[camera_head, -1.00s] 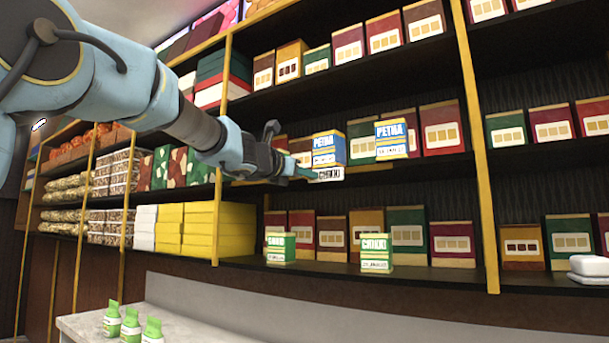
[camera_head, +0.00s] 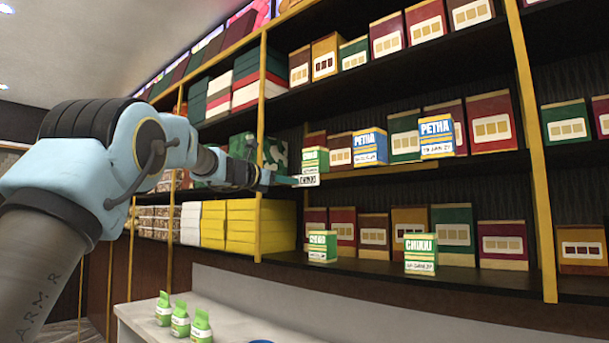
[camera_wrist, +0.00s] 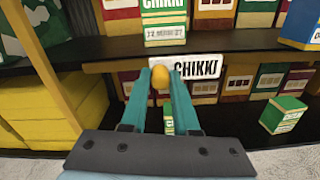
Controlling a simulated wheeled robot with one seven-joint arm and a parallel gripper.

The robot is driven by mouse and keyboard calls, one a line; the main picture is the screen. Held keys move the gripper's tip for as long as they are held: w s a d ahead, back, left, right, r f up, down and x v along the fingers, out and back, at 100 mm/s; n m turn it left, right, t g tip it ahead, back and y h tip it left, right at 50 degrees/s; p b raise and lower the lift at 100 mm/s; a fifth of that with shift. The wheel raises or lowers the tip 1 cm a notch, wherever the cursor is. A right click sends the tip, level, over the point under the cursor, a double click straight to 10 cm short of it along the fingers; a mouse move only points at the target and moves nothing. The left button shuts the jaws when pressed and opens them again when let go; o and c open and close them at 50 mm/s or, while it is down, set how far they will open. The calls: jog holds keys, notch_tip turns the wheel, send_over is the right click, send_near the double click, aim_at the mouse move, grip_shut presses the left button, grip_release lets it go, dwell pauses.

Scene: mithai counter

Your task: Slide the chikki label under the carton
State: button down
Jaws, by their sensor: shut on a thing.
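My gripper (camera_head: 294,181) is shut on the white chikki label (camera_head: 308,180) in front of the middle shelf. In the wrist view, the label (camera_wrist: 197,74) reads CHIKKI and sits at the fingertips (camera_wrist: 165,75), mostly to their right, before the shelf's front edge. A round orange-yellow piece (camera_wrist: 160,81) shows between the fingers. A green and white chikki carton (camera_head: 314,160) stands upright on the middle shelf just above the label. It also shows in the wrist view (camera_wrist: 165,22), slightly left of the label. I cannot tell whether the label touches the shelf edge.
Petha cartons (camera_head: 370,147) and (camera_head: 436,136) stand to the right on that shelf. Green cartons (camera_head: 322,246) and (camera_head: 420,254) stand on the shelf below. A yellow post (camera_wrist: 48,68) rises left of my fingers. Small green-topped packs (camera_head: 180,320) stand on the counter.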

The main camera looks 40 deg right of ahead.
jog(key=shift+w+a, duration=0.2)
jog(key=shift+w, duration=0.45)
jog(key=shift+w+a, duration=0.15)
jog(key=shift+w, duration=0.45)
jog(key=c, duration=0.7)
grip_release()
jog(key=shift+o, duration=0.2)
jog(key=b+v, duration=0.5)
jog(key=v, duration=0.5)
jog(key=shift+a, duration=0.35)
jog(key=shift+s, duration=0.1)
